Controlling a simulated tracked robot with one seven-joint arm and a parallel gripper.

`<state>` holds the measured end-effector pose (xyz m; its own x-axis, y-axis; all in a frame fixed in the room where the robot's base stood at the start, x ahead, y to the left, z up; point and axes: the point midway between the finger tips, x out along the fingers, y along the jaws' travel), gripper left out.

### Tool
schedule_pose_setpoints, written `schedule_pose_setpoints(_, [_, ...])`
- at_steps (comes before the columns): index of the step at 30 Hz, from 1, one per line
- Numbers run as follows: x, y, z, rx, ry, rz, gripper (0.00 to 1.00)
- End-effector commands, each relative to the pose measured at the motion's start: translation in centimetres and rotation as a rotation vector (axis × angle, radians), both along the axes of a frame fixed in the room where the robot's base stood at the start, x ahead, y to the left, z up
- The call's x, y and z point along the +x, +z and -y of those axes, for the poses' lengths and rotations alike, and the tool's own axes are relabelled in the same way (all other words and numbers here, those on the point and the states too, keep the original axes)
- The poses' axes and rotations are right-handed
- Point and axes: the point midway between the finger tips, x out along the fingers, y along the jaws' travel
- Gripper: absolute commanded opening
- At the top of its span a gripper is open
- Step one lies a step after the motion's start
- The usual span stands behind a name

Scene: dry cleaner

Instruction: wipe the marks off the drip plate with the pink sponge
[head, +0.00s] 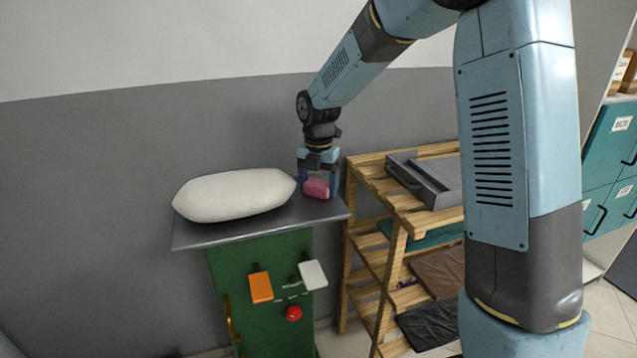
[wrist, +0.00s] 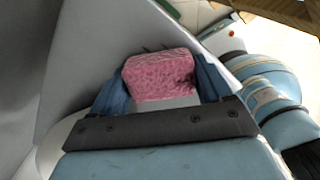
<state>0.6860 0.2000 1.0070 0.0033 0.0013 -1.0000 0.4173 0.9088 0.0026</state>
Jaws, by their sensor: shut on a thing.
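The pink sponge (head: 317,189) is held between the fingers of my gripper (head: 319,184), low over the right end of a grey metal plate (head: 245,229), which I take as the drip plate. In the wrist view the speckled sponge (wrist: 158,76) sits between the two blue fingers (wrist: 160,88). I cannot tell whether the sponge touches the plate. A few thin dark marks (wrist: 152,48) show just past the sponge's upper edge in the wrist view. In the head view no marks can be made out; the gripper and sponge cover part of the plate.
A white padded form (head: 235,194) covers much of the plate, left of my gripper. The plate tops a green stand (head: 262,330) with an orange pedal (head: 261,287), a white one (head: 312,274) and a red button (head: 294,313). A wooden rack (head: 385,172) with a grey tray (head: 432,178) stands close on the right.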

Motion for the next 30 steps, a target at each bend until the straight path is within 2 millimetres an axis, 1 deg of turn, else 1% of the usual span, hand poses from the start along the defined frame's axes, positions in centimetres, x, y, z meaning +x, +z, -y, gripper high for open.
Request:
schedule_pose_setpoints(1, [-0.3,-0.3,0.1,-0.002,0.000,-0.008,0.54])
schedule_pose_setpoints(16, [-3.6,-0.1,1.1,-0.003,0.000,-0.009,0.54])
schedule_pose_setpoints(26, [-3.8,0.0,1.1,-0.002,0.000,-0.008,0.54])
schedule_pose_setpoints(30, [-3.8,0.5,1.2,-0.002,-0.001,-0.005,0.54])
